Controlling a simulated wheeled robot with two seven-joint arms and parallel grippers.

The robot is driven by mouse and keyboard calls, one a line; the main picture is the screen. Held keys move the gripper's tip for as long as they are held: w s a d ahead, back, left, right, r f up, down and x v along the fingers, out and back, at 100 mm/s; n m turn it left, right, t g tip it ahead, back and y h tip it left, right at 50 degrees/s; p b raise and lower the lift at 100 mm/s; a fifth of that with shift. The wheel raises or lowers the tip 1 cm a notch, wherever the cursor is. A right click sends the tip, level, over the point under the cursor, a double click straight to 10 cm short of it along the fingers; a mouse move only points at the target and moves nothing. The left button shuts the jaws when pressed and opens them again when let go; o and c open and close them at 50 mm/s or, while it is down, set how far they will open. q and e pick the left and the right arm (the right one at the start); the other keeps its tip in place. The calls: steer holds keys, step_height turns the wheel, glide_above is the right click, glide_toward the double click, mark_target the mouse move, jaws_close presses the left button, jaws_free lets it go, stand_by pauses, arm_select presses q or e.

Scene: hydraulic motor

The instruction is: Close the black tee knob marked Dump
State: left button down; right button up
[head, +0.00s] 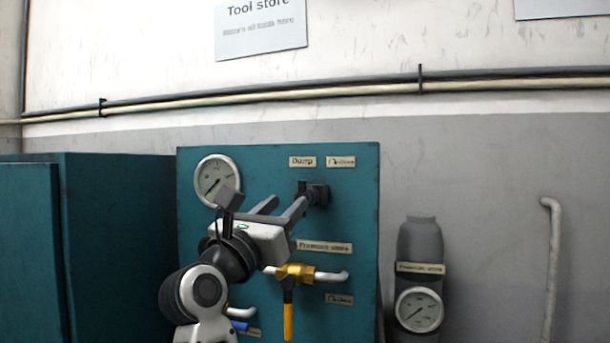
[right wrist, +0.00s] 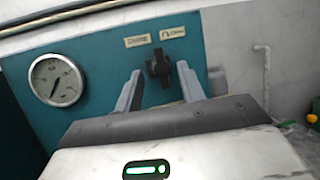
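The black tee knob (head: 316,194) sits on the teal panel (head: 362,255), below the label reading Dump (head: 302,161). In the right wrist view the knob (right wrist: 160,68) shows between the two fingers, with its bar roughly upright. My right gripper (head: 285,206) is open in front of the panel, with its fingers pointing at the knob. In the right wrist view the fingers (right wrist: 160,92) stand apart on either side of the knob, with gaps visible. I cannot tell exactly how far the tips are from it. My left gripper is not in view.
A round gauge (head: 217,180) is on the panel left of the knob. A brass valve with a yellow handle (head: 288,315) and pipe is below. A grey cylinder with a gauge (head: 419,309) stands to the right. A teal cabinet (head: 110,240) is at left.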

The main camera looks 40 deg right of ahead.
mark_target(300, 191)
steer(key=p+x, duration=0.2)
steer(key=x, duration=0.7)
steer(key=shift+p, duration=0.4)
jaws_close()
